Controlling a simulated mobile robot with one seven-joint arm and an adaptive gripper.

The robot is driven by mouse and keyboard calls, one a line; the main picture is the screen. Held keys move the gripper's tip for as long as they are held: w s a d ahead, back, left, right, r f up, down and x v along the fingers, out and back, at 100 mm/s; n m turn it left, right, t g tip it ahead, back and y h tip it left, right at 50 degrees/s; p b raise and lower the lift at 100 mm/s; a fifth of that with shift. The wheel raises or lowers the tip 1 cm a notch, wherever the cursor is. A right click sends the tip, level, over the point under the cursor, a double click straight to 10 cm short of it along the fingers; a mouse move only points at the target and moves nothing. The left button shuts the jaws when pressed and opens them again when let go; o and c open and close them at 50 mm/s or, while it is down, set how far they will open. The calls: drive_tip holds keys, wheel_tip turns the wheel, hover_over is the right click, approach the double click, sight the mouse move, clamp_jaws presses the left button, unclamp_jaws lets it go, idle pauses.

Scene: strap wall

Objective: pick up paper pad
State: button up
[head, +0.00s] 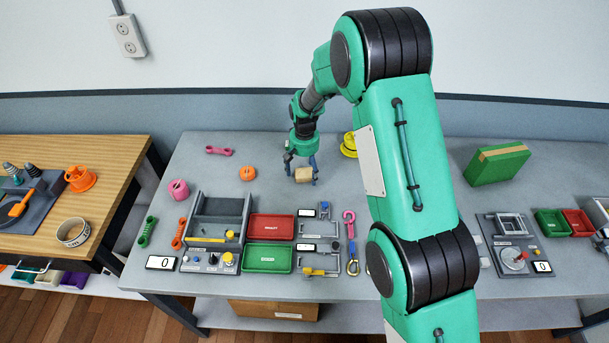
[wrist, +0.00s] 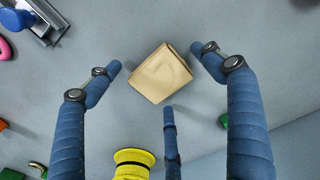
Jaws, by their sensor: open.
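The paper pad, which I take to be the tan, slightly creased block (head: 304,175), lies on the grey table beneath my gripper (head: 301,168). In the wrist view the paper pad (wrist: 162,74) sits near the middle, turned at an angle, with its top face and one side showing. My gripper (wrist: 157,62) has blue fingers spread open. One fingertip is left of the pad, one is at its upper right and a third is below it. No finger clearly touches the pad, and the jaws are empty. The height of the fingertips above the table is hard to judge.
A yellow spool-like object (head: 348,145) stands just right of my gripper. An orange ring (head: 247,173) and a pink link (head: 219,150) lie to the left. Red (head: 271,226) and green (head: 268,258) trays sit in front. A green block (head: 497,163) stands at the right.

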sight(304, 172)
drive_tip(key=c, duration=1)
drive_tip(key=shift+o, duration=0.2)
drive_tip(key=shift+r, duration=0.1)
wheel_tip(304, 172, up, 10)
drive_tip(key=p, duration=0.1)
drive_tip(key=shift+p, duration=0.3)
